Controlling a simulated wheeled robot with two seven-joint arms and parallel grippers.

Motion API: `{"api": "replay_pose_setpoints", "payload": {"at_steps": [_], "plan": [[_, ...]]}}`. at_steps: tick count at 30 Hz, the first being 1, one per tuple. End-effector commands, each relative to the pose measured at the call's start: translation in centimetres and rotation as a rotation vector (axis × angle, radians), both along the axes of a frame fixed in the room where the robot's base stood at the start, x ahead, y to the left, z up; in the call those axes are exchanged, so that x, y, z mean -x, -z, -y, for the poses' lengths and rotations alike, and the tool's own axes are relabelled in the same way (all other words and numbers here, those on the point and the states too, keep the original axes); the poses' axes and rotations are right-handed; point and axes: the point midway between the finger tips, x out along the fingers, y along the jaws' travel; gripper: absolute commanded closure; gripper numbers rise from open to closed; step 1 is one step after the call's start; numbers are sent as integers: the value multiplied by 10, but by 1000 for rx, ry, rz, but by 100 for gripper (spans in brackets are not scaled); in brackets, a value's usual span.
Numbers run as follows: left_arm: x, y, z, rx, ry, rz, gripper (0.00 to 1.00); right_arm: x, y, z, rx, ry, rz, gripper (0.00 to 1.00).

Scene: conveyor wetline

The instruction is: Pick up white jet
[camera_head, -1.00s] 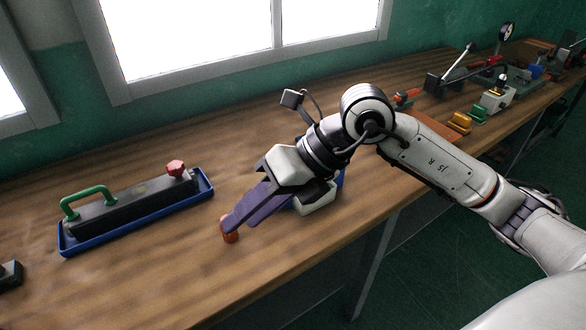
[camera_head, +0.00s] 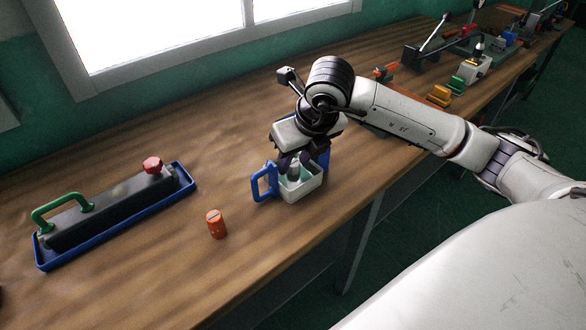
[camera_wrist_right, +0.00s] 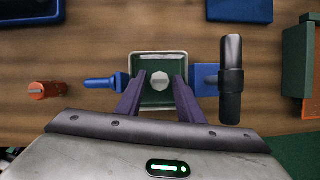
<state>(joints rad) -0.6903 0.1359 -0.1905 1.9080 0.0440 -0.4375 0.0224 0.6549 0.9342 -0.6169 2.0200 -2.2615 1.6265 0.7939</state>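A small pale grey-white piece, likely the white jet (camera_head: 294,172), stands upright in a white box (camera_head: 302,189) with a blue handle on its left. In the right wrist view, the jet's round top (camera_wrist_right: 160,81) is at the middle of the box's green inside. My right gripper (camera_head: 293,161) points down over the box. Its two purple fingers (camera_wrist_right: 159,80) are apart on either side of the jet, with gaps visible, so it is open. The jet's lower part is hard to make out. My left gripper is not in view.
An orange cylinder (camera_head: 216,224) stands on the wooden bench left of the box. A blue tray (camera_head: 110,233) with a dark block lies further left. A dark cylinder (camera_wrist_right: 231,80) is beside the box in the wrist view. Several tools stand at the far right.

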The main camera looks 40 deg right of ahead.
Motion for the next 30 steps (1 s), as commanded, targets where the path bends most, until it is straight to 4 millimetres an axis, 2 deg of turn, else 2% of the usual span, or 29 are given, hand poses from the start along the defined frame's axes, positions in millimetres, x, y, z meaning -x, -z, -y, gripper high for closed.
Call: {"api": "replay_pose_setpoints", "payload": {"at_steps": [3,6,13,18,19,26,30], "plan": [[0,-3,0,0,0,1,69,-6,14,0,-1,1,-2,66],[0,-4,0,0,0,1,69,-8,21,0,-1,0,-1,66],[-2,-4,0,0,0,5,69,-9,22,0,-1,-1,0,66],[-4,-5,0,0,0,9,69,-9,22,0,0,-1,1,95],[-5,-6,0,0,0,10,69,-9,22,0,0,-1,1,97],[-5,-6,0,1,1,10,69,-9,20,0,-1,0,2,97],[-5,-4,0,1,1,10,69,-10,7,1,0,0,6,97]]}}
